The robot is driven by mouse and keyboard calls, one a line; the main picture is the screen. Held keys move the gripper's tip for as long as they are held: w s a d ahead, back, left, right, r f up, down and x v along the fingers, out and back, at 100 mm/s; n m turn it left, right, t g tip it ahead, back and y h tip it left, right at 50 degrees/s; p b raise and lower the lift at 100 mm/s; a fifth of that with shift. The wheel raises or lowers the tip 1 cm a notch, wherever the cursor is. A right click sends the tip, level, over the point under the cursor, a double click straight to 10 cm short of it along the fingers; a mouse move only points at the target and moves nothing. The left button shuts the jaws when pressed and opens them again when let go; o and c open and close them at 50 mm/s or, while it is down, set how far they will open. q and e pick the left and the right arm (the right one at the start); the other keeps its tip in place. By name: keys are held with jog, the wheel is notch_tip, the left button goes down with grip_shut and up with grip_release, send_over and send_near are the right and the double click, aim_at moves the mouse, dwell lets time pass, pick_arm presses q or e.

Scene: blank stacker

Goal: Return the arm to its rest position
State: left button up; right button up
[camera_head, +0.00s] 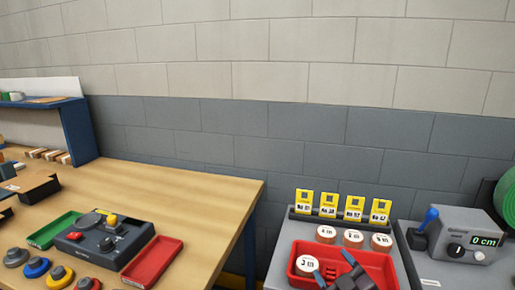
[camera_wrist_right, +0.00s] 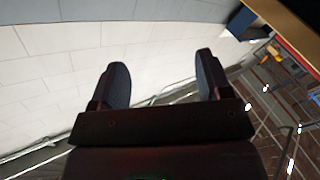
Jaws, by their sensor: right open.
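My right gripper (camera_head: 334,268) shows at the bottom of the head view, in front of the red tray (camera_head: 388,262) as I see it. In the right wrist view the right gripper (camera_wrist_right: 163,82) has its two dark fingers wide apart with nothing between them. Past them are the pale wall and the floor, so it does not face the tray. My left gripper is in neither view.
Round labelled pieces (camera_head: 353,238) sit in and behind the red tray, below yellow cards (camera_head: 329,204). A grey device (camera_head: 455,240) reads "0 cm". The wooden table (camera_head: 200,192) at left carries a dark scale-like device (camera_head: 105,240), small trays and coloured knobs.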

jog(key=s+d+f+m+g+h, duration=0.2)
jog(key=s+f, duration=0.4)
jog(key=s, duration=0.3)
jog(key=s+d+f+m+g+h+p, duration=0.1)
jog(key=s+d+f+m+g+h, duration=0.1)
jog(key=s+d+f+m, duration=0.2)
jog(key=s+d+f+m+g+h+p, duration=0.1)
jog(key=s+d+f+m+g+h, duration=0.1)
jog(key=s+f, duration=0.7)
jog(key=s+d+m, duration=0.1)
jog(key=s+d, duration=0.1)
jog(key=s, duration=0.5)
jog(key=shift+f, duration=0.4)
